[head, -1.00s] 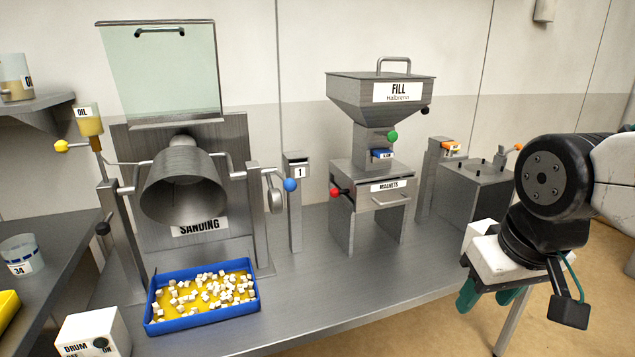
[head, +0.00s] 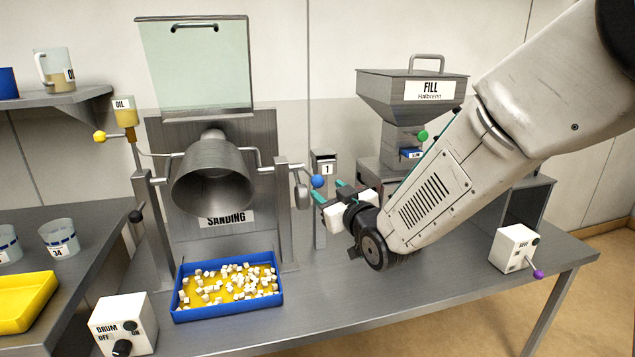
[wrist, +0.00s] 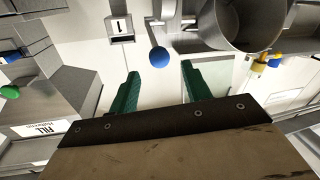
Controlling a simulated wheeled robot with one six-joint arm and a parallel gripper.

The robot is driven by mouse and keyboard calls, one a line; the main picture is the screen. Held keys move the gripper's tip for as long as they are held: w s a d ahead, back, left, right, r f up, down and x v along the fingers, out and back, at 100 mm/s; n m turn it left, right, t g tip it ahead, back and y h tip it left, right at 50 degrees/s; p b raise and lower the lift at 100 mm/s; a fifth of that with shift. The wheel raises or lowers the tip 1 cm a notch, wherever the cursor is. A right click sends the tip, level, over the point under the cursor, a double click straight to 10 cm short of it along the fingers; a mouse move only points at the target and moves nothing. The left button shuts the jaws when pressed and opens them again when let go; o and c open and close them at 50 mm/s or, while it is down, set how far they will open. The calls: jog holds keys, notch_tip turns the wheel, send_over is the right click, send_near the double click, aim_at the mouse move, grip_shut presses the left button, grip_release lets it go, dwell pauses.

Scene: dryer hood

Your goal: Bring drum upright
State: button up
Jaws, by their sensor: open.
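The grey metal drum (head: 212,185) hangs tilted in its frame, mouth facing forward and down, above the blue tray (head: 228,312). A blue ball knob (head: 317,181) is at the right end of the drum's bar, beside the right post. My gripper (head: 330,191), with green fingers, is open and empty close to the knob's right. In the wrist view, the blue knob (wrist: 159,57) appears between and beyond the two finger tips (wrist: 160,72), apart from both. The drum (wrist: 240,22) also shows there, at upper right.
White cubes lie on the tray's yellow floor. The FILL hopper (head: 415,90) stands behind my arm, which hides part of its stand. A grey post with a box marked 1 (head: 325,163) stands just behind the knob. A DRUM switch box (head: 123,322) is at front left.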

aim_at(320, 184)
jog(key=x, duration=0.7)
grip_shut()
